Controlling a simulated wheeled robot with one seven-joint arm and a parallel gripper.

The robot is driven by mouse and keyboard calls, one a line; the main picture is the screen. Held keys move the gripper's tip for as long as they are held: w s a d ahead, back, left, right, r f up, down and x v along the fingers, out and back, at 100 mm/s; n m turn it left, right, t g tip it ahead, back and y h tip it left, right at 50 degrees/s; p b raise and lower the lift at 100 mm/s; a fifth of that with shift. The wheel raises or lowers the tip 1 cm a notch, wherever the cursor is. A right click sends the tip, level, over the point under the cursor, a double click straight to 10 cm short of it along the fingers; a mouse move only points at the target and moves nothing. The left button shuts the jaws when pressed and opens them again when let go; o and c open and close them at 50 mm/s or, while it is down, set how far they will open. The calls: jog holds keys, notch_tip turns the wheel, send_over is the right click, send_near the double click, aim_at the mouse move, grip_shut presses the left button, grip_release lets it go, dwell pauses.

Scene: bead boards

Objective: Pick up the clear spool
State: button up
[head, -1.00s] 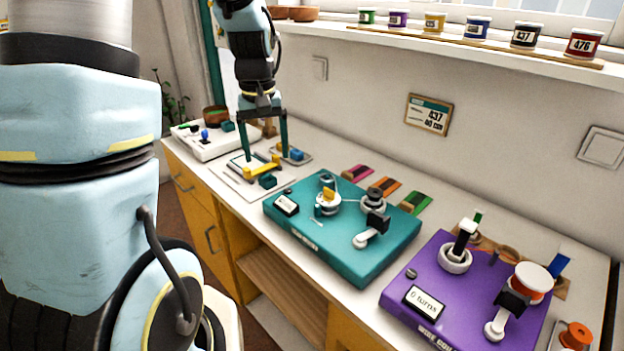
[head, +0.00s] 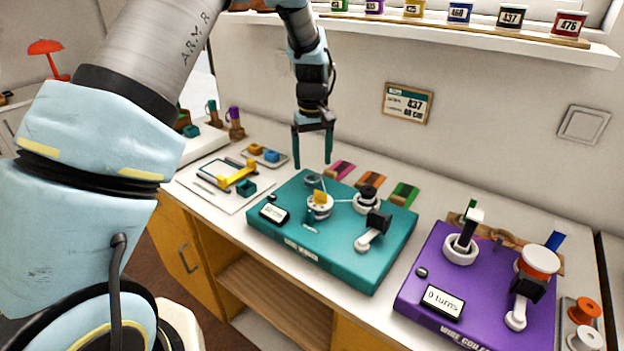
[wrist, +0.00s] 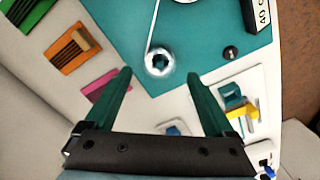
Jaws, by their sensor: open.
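A small clear, greyish spool (head: 313,180) stands at the back left corner of the teal winder board (head: 335,262), with a pale wire running from it. In the wrist view the clear spool (wrist: 159,62) shows as a bright ring with a dark centre, just ahead of the gap between the fingers. My gripper (head: 312,163) is open and empty, pointing down above and close to the clear spool. In the wrist view my gripper's teal fingers (wrist: 161,85) are spread wide. Contact with the spool is not visible.
The teal board also carries a white spool with a yellow piece (head: 320,206), a black-topped post (head: 367,198) and a crank (head: 372,232). Coloured blocks (head: 372,181) lie behind it. A purple board (head: 470,285) stands right. A yellow part (head: 238,174) lies left.

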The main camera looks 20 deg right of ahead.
aim_at(313, 176)
jog(key=shift+f+p, duration=1.15)
jog(key=shift+f, duration=1.4)
